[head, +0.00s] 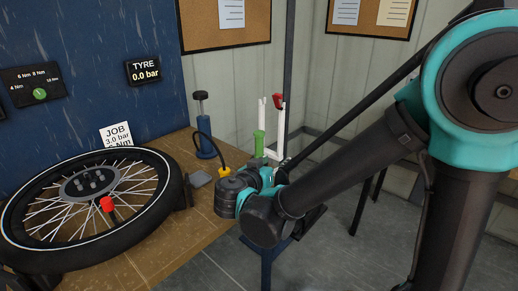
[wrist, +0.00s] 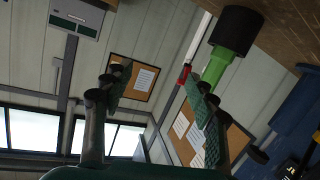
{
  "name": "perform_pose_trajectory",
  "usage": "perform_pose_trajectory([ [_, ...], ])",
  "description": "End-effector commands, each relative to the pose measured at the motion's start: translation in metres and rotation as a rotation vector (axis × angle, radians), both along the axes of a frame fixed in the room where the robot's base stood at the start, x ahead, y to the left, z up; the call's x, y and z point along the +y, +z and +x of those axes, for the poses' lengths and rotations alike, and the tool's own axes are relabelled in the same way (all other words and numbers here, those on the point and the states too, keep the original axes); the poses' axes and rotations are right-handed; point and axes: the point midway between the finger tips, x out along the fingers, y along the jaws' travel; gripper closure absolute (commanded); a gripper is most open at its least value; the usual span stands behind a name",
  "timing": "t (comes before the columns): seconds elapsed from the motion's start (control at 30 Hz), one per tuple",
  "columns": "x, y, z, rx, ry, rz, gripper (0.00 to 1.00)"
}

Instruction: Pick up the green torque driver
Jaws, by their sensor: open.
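The green torque driver (head: 259,144) stands upright at the far right end of the workbench, beside a white pronged holder (head: 278,140); my arm hides its lower part. In the wrist view the driver (wrist: 217,67) shows at upper right as a green shaft with a wide black end. My gripper (wrist: 157,80) is open and empty, its two fingers spread. The right finger's tip overlaps the green shaft in the picture; I cannot tell whether they touch. The driver is not between the fingers. In the head view the fingers are mostly hidden by my wrist.
A red-topped item (head: 278,101) is in the holder. A blue pump (head: 204,138) with a black hose and yellow connector (head: 224,171) stands left of my wrist. A spoked wheel (head: 92,205) fills the bench's left. Open floor (head: 345,235) lies to the right.

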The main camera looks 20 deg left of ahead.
Motion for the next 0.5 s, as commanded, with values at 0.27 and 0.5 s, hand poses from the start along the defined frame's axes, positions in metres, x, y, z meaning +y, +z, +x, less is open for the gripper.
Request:
perform_pose_trajectory([
  [0.27, 0.075, 0.032, -0.061, -0.189, 0.118, 0.14, 0.42],
  [0.5, 0.083, 0.036, -0.048, -0.215, 0.129, 0.163, 0.42],
])
